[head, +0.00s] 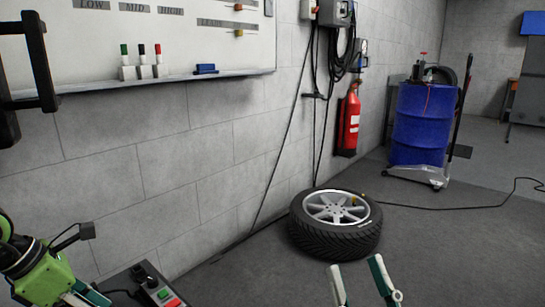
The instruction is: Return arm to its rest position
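My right gripper (355,264) comes up from the bottom edge, right of centre. Its two pale fingers with teal sides stand apart, with only grey floor showing between them. It is open and empty, in front of the tyre in the picture and apart from it. My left arm is at the lower left corner, with a green body. Part of my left gripper (85,294) shows there as teal and white pieces, cut by the bottom edge. Its fingertips are not clear, so I cannot tell whether it is open or shut.
A control box (158,291) with red and green buttons is right of my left gripper. A tyre on a wheel (336,222) lies on the floor. Behind are a fire extinguisher (349,121), a blue drum (423,124) and a whiteboard (150,45). Floor at right is mostly clear, with a cable.

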